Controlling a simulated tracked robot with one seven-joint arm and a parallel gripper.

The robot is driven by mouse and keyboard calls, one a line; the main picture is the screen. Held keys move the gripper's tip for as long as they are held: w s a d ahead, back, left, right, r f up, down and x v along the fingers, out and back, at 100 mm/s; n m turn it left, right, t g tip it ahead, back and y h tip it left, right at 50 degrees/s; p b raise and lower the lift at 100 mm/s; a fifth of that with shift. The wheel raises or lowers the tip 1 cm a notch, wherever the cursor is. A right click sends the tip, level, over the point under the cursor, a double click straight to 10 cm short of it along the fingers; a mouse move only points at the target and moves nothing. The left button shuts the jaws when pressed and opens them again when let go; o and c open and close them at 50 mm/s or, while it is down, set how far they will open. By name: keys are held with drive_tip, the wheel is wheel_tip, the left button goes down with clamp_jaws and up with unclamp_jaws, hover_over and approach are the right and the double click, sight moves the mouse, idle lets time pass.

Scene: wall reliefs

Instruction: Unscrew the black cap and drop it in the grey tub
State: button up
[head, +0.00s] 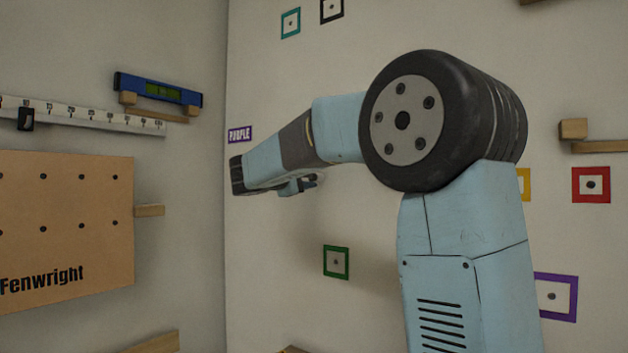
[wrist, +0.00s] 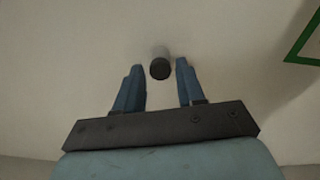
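The black cap (wrist: 160,70) shows in the wrist view as a dark round end on a short light grey stub (wrist: 159,53) that stands out from the pale wall. My gripper (wrist: 160,65) is open, with one blue finger on each side of the cap. Clear gaps show between the cap and both fingers, the right one narrower. I cannot tell how far the fingertips reach along the cap. In the head view my arm hides the cap. No grey tub shows in either view.
A green square frame (wrist: 306,42) is on the wall at the right of the wrist view. In the head view, a blue level (head: 158,90), a white ruler (head: 82,114) and a tan pegboard (head: 66,232) hang on the left wall. A purple frame (head: 571,300) is at lower right.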

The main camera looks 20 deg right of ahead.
drive_tip(key=m, duration=1.5)
idle(0.4)
drive_tip(key=c, duration=0.7)
drive_tip(key=n, duration=0.4)
drive_tip(key=shift+n, duration=0.4)
